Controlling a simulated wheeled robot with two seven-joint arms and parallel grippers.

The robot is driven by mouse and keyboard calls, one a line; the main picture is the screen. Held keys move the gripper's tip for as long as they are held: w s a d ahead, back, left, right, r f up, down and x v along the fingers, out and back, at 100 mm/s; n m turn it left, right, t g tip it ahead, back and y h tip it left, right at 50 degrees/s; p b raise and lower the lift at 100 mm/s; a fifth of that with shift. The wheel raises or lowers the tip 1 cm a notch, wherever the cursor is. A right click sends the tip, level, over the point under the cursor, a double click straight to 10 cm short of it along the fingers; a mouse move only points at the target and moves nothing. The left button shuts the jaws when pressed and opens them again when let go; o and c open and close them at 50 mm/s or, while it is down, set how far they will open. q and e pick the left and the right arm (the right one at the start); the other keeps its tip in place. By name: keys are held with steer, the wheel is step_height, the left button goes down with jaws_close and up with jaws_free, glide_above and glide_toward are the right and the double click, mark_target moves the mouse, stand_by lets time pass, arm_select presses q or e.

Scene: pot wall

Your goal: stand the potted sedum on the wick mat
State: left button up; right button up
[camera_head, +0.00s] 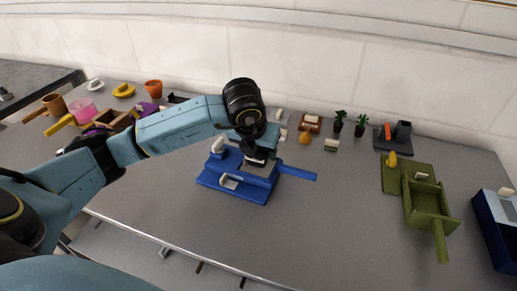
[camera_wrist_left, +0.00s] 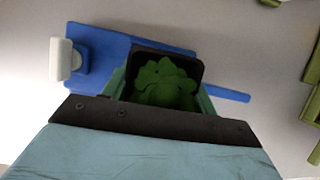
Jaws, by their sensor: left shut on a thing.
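The potted sedum (camera_wrist_left: 166,84), a leafy green plant in a dark square pot, is between the fingers of my left gripper in the left wrist view. My left gripper (camera_head: 258,158) is shut on it and is over the blue board (camera_head: 211,183) in the head view. There the gripper hides most of the plant. I cannot tell whether the pot touches anything below. No surface is clearly recognisable as the wick mat. A dark grey mat (camera_head: 384,145) at the back right holds a dark block and an orange piece. My right gripper is not in view.
The blue board carries a white piece, and a blue handle (camera_head: 298,173) sticks out right. Two small plants (camera_head: 360,125) stand near the wall. A green board and box with a handle (camera_head: 440,240) lie right, a blue bin (camera_head: 495,228) far right. The front middle table is clear.

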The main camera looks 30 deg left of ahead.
arm_select(q)
steer(key=o, duration=1.1)
steer(key=shift+r+p, duration=2.55)
steer(key=shift+r, duration=1.45)
steer(key=shift+f, duration=0.1)
